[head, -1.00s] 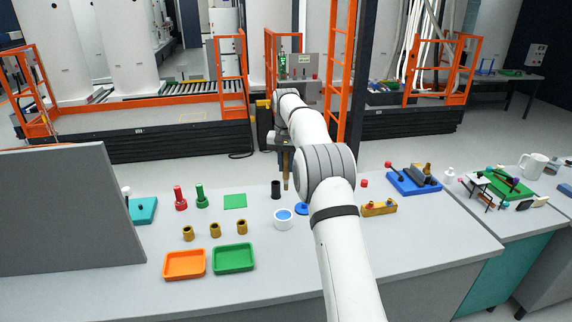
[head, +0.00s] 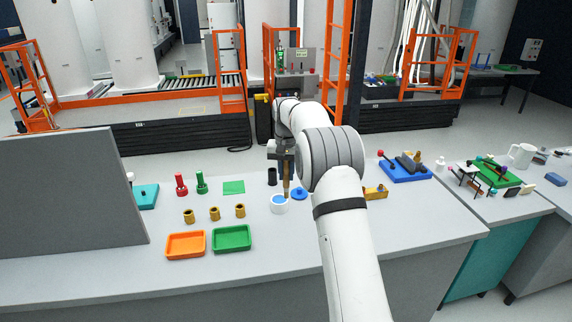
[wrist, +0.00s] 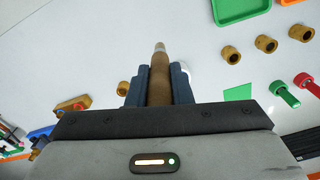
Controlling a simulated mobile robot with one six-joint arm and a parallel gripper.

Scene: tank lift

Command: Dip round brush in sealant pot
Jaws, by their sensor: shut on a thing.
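My gripper (head: 285,160) is shut on the round brush (head: 287,182), a brown rod that hangs upright with its tip down. The brush (wrist: 159,82) also shows between the jaws (wrist: 158,88) in the wrist view. The sealant pot (head: 279,209) is a small white round pot with blue inside, on the table below my gripper. In the head view the brush tip overlaps the pot's right rim. I cannot tell whether the tip is inside the pot or in front of it. In the wrist view the pot is mostly hidden behind my gripper.
Orange (head: 185,246) and green (head: 232,239) trays, several brass rings, and red and green pegs stand to the left. A grey panel (head: 70,195) stands far left.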

